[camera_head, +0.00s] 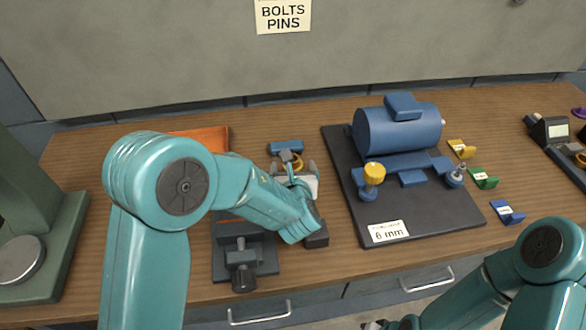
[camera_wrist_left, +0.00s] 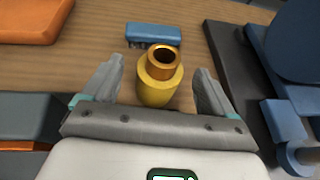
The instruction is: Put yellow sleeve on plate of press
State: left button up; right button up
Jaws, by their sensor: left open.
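The yellow sleeve (camera_wrist_left: 156,88), a stepped part with a brass-coloured upper ring, stands upright on the wooden bench in the left wrist view. In the head view a bit of the sleeve (camera_head: 298,163) shows past my left gripper (camera_head: 293,170). My left gripper is open, with one finger on each side of the sleeve and a gap beside each. The green press (camera_head: 45,215) stands at the far left of the head view, with a round grey plate (camera_head: 21,258) on its base. My right gripper (camera_head: 375,325) barely shows at the bottom edge.
A blue brush-like block (camera_head: 286,146) lies just behind the sleeve. An orange tray (camera_head: 205,138) and a dark vise (camera_head: 242,262) are to the left, between sleeve and press. A black mat (camera_head: 440,222) carries a blue casing (camera_head: 395,130) on the right.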

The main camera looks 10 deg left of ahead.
pick_arm(q)
jog(key=x, duration=0.2)
jog(key=shift+w+a+f, duration=0.1)
jog(key=shift+w+f, duration=0.1)
jog(key=shift+w, duration=0.15)
jog(key=shift+s, duration=0.1)
jog(key=c, duration=1.5)
jog(key=shift+r, duration=0.15)
grip_shut()
jog(key=shift+r, duration=0.1)
notch_tip(320, 180, up, 20)
jog(key=p, duration=0.1)
jog(key=shift+p, duration=0.35)
